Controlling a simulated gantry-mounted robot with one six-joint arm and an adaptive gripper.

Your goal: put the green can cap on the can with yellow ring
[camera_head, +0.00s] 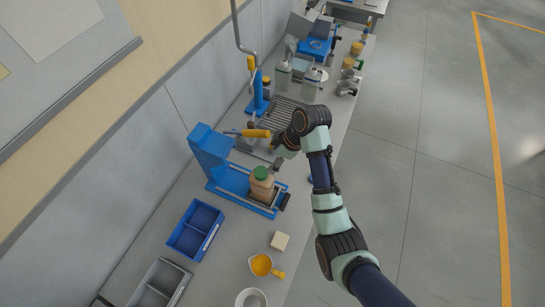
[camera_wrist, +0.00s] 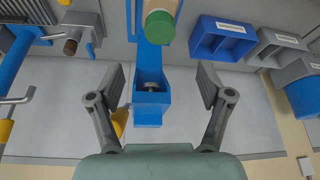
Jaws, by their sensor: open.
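A tan container (camera_head: 262,189) with a green cap (camera_head: 261,173) on its top stands on the bed of a blue bench device (camera_head: 210,150). In the wrist view the green cap (camera_wrist: 161,30) is at the top centre, beyond my fingers, with part of the tan container (camera_wrist: 158,5) above it. My gripper (camera_wrist: 160,85) is open, with nothing between its fingers; the cap is apart from it. In the head view my gripper is largely hidden by the wrist, behind and to the right of the container. I cannot make out which can has a yellow ring.
A blue two-compartment bin (camera_head: 195,229), a pale block (camera_head: 279,241), a yellow scoop (camera_head: 261,265) and a white bowl (camera_head: 251,298) lie nearer. Open floor lies to the right.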

